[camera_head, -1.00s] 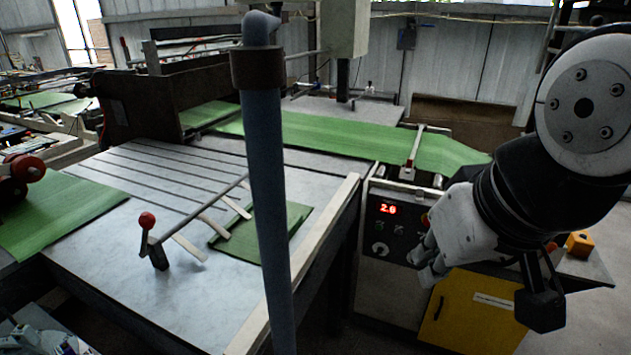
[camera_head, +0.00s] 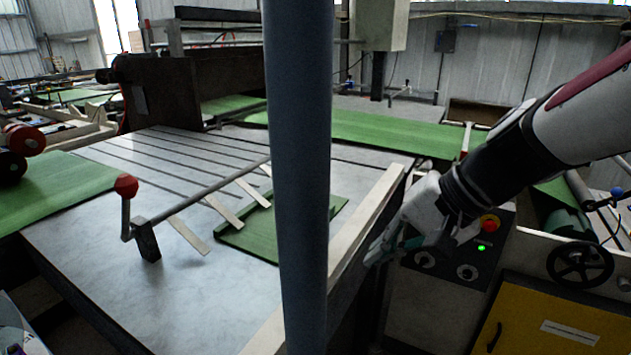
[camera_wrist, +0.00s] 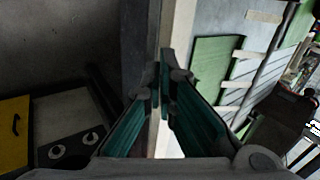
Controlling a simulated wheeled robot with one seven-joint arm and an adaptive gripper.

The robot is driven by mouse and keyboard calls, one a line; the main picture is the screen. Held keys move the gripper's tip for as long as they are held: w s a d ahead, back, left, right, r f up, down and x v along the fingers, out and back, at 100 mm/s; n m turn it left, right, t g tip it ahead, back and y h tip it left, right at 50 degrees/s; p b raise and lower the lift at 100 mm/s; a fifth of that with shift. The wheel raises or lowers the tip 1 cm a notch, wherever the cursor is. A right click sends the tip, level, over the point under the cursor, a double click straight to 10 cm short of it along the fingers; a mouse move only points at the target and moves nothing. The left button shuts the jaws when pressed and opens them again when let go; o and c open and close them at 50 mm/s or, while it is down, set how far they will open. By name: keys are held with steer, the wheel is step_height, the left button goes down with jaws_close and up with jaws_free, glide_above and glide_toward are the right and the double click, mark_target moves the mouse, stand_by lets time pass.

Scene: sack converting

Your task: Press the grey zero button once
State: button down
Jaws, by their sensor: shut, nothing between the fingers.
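I cannot make out the grey zero button; my gripper and wrist cover the panel's upper left part. My gripper (camera_head: 376,253) is shut and empty, in front of the panel's left side, pointing down-left. In the wrist view its green-padded fingers (camera_wrist: 163,78) meet over the table edge, and part of the panel (camera_wrist: 72,152) shows at lower left.
A blue-grey post (camera_head: 300,180) stands close in front of my camera. The metal table (camera_head: 110,255) holds a green sack piece (camera_head: 250,235) and a red-knobbed lever (camera_head: 126,186). A yellow cabinet door (camera_head: 545,325) and a black handwheel (camera_head: 580,264) are at right.

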steer(key=w+d+f+m+t+y+b, duration=0.25)
steer(key=w+d+f+m+b, duration=0.2)
steer(key=w+f+b, duration=0.45)
steer(key=w+d+f+m+t+y+b, duration=0.1)
steer(key=w+d+f+m+t+b, duration=0.2)
steer(key=w+d+f+b, duration=0.5)
steer(key=w+d+f+m+t+h+b, duration=0.3)
steer(key=w+d+f+m, duration=0.1)
steer(key=d, duration=0.4)
steer(key=w+d+f+m+t+h+b, duration=0.3)
steer(key=w+d+f+m+t+b, duration=0.1)
steer(key=d+f, duration=0.4)
steer(key=w+d+m, duration=0.1)
steer(key=m, duration=0.1)
steer(key=shift+f+m, duration=0.3)
steer(key=shift+m, duration=0.05)
steer(key=shift+w+d, duration=0.1)
steer(key=shift+d, duration=0.05)
steer(key=w+d, duration=0.4)
steer(key=w, duration=0.3)
steer(key=shift+d+p, duration=0.4)
steer(key=shift+w+d, duration=0.1)
steer(key=shift+w, duration=0.2)
